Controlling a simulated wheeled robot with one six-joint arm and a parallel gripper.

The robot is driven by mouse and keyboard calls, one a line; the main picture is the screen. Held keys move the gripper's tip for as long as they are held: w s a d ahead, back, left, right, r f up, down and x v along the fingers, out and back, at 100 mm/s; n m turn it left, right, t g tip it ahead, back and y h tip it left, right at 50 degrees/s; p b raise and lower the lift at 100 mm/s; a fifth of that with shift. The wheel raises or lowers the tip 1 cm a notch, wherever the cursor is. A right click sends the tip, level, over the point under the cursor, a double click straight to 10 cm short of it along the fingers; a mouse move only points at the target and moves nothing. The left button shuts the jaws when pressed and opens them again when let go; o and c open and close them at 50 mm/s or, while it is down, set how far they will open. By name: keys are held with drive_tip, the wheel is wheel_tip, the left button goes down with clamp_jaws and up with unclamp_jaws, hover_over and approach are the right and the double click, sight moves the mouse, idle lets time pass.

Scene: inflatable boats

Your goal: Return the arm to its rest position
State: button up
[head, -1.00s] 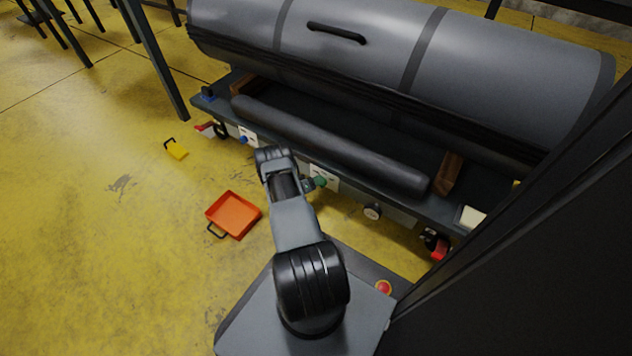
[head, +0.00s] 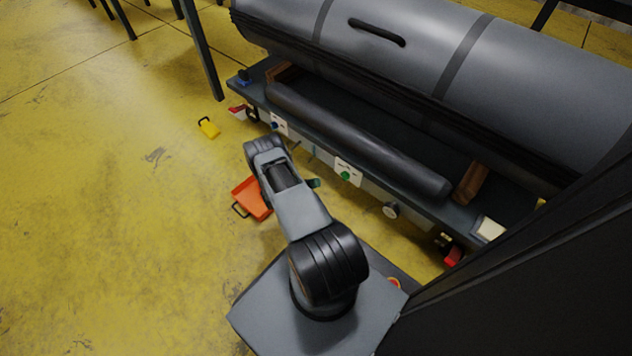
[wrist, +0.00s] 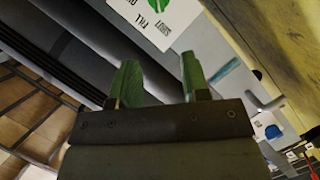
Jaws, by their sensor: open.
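My arm (head: 303,208) reaches out over my base, its wrist end in front of the cart's long side. In the wrist view, my gripper (wrist: 155,82) shows two green fingers standing apart with nothing between them. In the head view only a small green part of the gripper (head: 314,183) shows; the arm hides the rest. A white label (wrist: 155,22) with "FILL" and "SHUT" on it lies just beyond the fingertips in the wrist view. A green round knob (head: 345,175) sits on a white plate on the cart's side, to the right of my gripper and apart from it.
The cart (head: 425,207) carries a large grey rolled boat (head: 450,65) and a dark tube (head: 350,140). An orange tray (head: 253,203) lies on the floor, partly behind my arm. A small yellow object (head: 208,129) lies farther off. The yellow floor at left is clear.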

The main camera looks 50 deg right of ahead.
idle(0.5)
drive_tip(key=w+a+r+n+t+y+p, duration=0.1)
drive_tip(key=w+a+r+t+p, duration=0.2)
drive_tip(key=w+r, duration=0.45)
drive_tip(key=w+r+t+y+p, duration=0.25)
drive_tip(key=w+r+p, duration=0.2)
drive_tip(key=r, duration=0.55)
drive_tip(key=w+a+r+n+t+y+p, duration=0.1)
drive_tip(key=w+a+r+t+p, duration=0.2)
drive_tip(key=w+r, duration=0.45)
drive_tip(key=w+a+r+n+t+y+p, duration=0.25)
drive_tip(key=a+r+p, duration=0.2)
drive_tip(key=r, duration=0.75)
drive_tip(key=w+a+r+n+t+y+p, duration=0.15)
drive_tip(key=a+r+y+p, duration=0.35)
drive_tip(key=r, duration=0.7)
drive_tip(key=s+a+r+n+y+p, duration=0.2)
drive_tip(key=s+a+r+p, duration=0.4)
drive_tip(key=r, duration=0.5)
drive_tip(key=s+a+r+n+y+p, duration=0.1)
drive_tip(key=s+a+r+p, duration=0.2)
drive_tip(key=s+a+r, duration=0.55)
drive_tip(key=s+a+r+n+g+p, duration=0.1)
drive_tip(key=s+r+g+p, duration=0.3)
drive_tip(key=s+r+p, duration=0.5)
drive_tip(key=s+r+n, duration=0.1)
drive_tip(key=s+r, duration=0.4)
drive_tip(key=s, duration=0.1)
drive_tip(key=shift+s+a, duration=0.3)
